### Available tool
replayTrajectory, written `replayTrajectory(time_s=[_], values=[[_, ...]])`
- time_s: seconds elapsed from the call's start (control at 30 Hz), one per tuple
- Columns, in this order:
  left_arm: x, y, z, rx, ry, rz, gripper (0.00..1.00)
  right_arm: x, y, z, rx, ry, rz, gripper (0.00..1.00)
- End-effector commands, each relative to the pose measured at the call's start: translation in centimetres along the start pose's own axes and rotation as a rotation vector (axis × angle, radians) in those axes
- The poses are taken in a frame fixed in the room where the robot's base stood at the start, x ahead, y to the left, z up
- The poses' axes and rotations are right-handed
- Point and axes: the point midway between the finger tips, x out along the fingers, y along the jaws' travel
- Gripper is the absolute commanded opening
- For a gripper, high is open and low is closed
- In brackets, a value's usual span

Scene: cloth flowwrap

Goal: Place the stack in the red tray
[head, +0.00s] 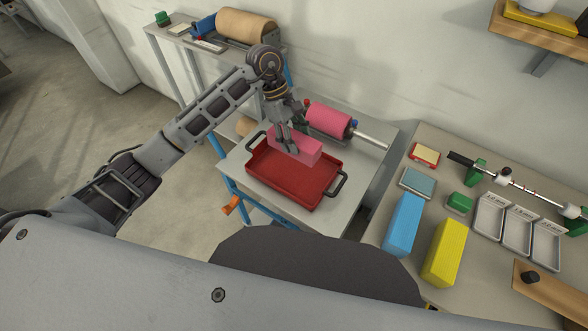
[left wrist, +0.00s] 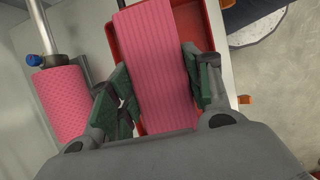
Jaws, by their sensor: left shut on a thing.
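The pink stack (head: 308,150) is a long block over the far side of the red tray (head: 287,184). My left gripper (head: 287,147) is shut on the stack from above. In the left wrist view the stack (left wrist: 158,68) lies between the green finger pads of my left gripper (left wrist: 160,88), with the red tray (left wrist: 215,45) behind it. I cannot tell whether the stack touches the tray floor. The tray has dark handles and sits on a small grey table. My right gripper is not in view.
A pink roll (head: 329,121) on a metal bar lies behind the tray; it also shows in the left wrist view (left wrist: 62,98). On the right bench stand a blue block (head: 403,226), a yellow block (head: 444,252) and grey trays (head: 517,231). A brown roll (head: 246,27) is on the back shelf.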

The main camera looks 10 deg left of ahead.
Motion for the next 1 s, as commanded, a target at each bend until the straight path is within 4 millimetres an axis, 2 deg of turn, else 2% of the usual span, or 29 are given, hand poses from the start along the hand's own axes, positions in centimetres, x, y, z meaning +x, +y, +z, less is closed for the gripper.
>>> replayTrajectory(time_s=[0.27, 0.63, 1.0], values=[[1.2, 0.0, -0.4, 0.0, -0.002, -0.002, 0.25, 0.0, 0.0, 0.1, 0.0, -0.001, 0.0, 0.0], [5.3, 0.0, -2.2, 0.0, -0.002, -0.002, 0.25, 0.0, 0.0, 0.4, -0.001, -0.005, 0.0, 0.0], [5.8, 0.0, -2.4, 0.002, 0.0, 0.0, 0.25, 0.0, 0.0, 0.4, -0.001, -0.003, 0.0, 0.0]])
